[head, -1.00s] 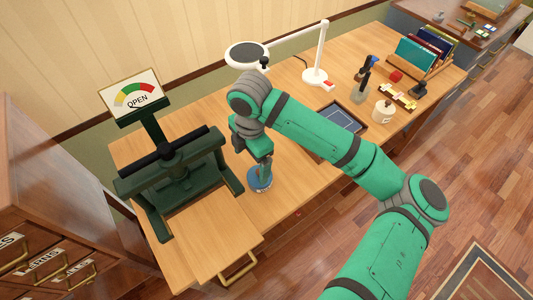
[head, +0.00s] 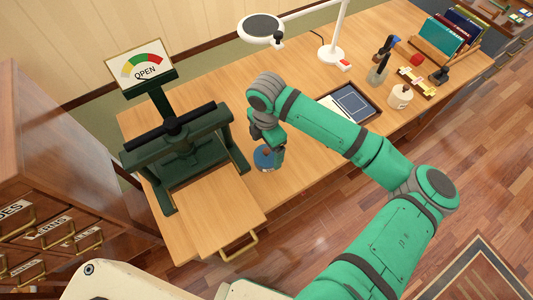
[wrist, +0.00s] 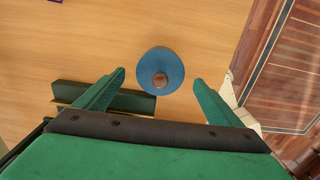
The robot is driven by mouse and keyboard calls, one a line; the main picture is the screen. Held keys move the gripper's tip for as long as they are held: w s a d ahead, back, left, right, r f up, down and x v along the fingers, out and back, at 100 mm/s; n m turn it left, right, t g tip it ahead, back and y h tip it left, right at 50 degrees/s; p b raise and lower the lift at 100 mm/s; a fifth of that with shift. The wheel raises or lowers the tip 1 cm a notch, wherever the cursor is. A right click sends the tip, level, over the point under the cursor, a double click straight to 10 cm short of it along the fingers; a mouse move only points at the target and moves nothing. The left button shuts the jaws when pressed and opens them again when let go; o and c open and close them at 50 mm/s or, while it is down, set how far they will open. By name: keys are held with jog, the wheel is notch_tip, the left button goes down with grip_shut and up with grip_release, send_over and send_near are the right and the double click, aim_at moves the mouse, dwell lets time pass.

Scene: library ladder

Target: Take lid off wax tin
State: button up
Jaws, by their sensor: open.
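The wax tin (head: 264,159) stands on the wooden table, just right of the dark green press. In the wrist view its round blue lid (wrist: 161,69) with a brown knob (wrist: 160,79) faces the camera. The lid covers the top, and the tin's body is hidden beneath it there. My gripper (wrist: 158,76) is open and empty, with one green finger on each side of the lid and clear gaps between. In the head view my gripper (head: 276,152) is right by the tin, its fingers partly hidden by my arm.
The green press (head: 178,150) with an OPEN dial (head: 141,64) stands left of the tin. A tray (head: 349,103), a white lamp (head: 332,50), a cream pot (head: 400,96) and a book rack (head: 450,42) lie to the right. The table's front edge is near the tin.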

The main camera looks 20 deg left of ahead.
jog(key=shift+f, duration=0.95)
jog(key=c, duration=1.1)
jog(key=shift+r, duration=0.1)
